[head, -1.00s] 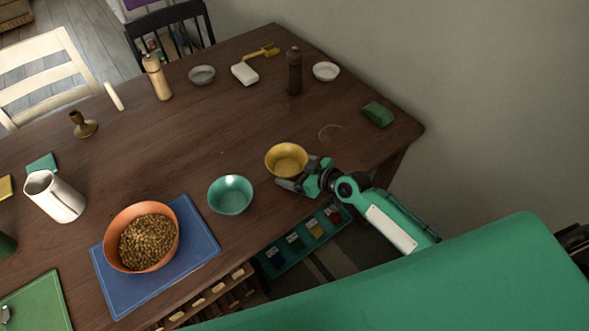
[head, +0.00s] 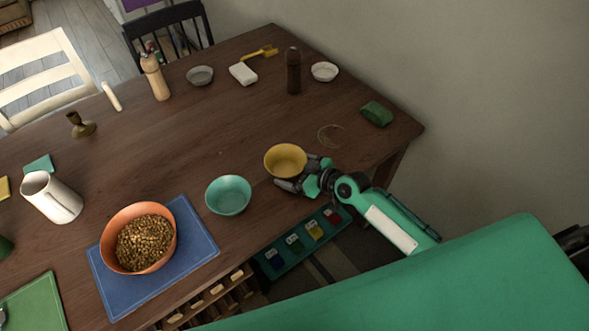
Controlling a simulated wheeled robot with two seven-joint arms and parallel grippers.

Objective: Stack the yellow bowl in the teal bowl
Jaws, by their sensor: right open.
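The yellow bowl (head: 285,161) stands upright on the dark wooden table, near its front edge. The teal bowl (head: 228,195) stands upright and empty to its left and a little nearer, with a gap of bare table between them. My right gripper (head: 303,174) is open at the right and near side of the yellow bowl, with its fingers close to the bowl's wall. I cannot tell whether the fingers touch it. My left gripper is not in view.
An orange bowl of brown pieces (head: 141,238) stands on a blue mat (head: 196,235) left of the teal bowl. A white pitcher (head: 52,198) stands further left. A dark mill (head: 293,72) and a green block (head: 376,113) are behind. The table's middle is clear.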

